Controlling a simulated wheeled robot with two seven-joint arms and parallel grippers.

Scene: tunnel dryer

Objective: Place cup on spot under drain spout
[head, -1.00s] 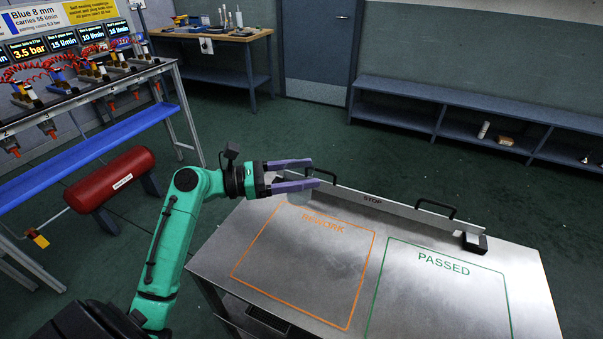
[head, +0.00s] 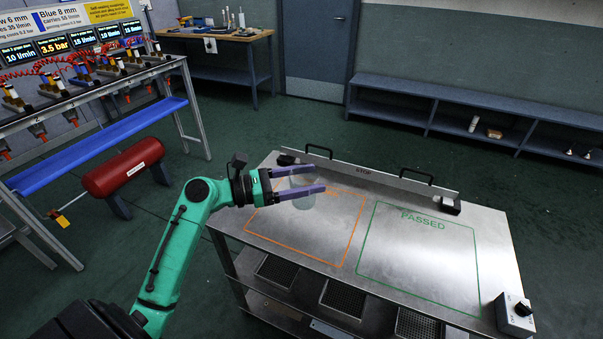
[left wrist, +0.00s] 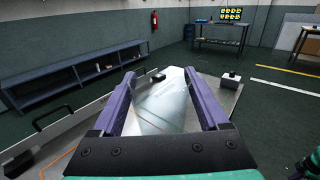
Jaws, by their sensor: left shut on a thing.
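My left gripper (head: 322,180) reaches over the left part of the metal cart and is shut on a clear, see-through cup (head: 304,199). The cup shows faintly between the purple fingers, over the orange-outlined area. In the left wrist view the fingers (left wrist: 160,78) hold the clear cup (left wrist: 165,105) between them. I cannot tell how far it is above the cart top. At the left, a rack (head: 120,80) carries several units with orange-red tips pointing down (head: 41,136). A blue shelf (head: 100,145) runs below them. My right gripper is not in view.
The cart top (head: 462,262) has a green PASSED outline, a raised STOP rail (head: 375,178) and a small control box (head: 515,314). A red tank (head: 123,168) lies below the blue shelf. Green floor is open between rack and cart. A workbench (head: 222,40) stands behind.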

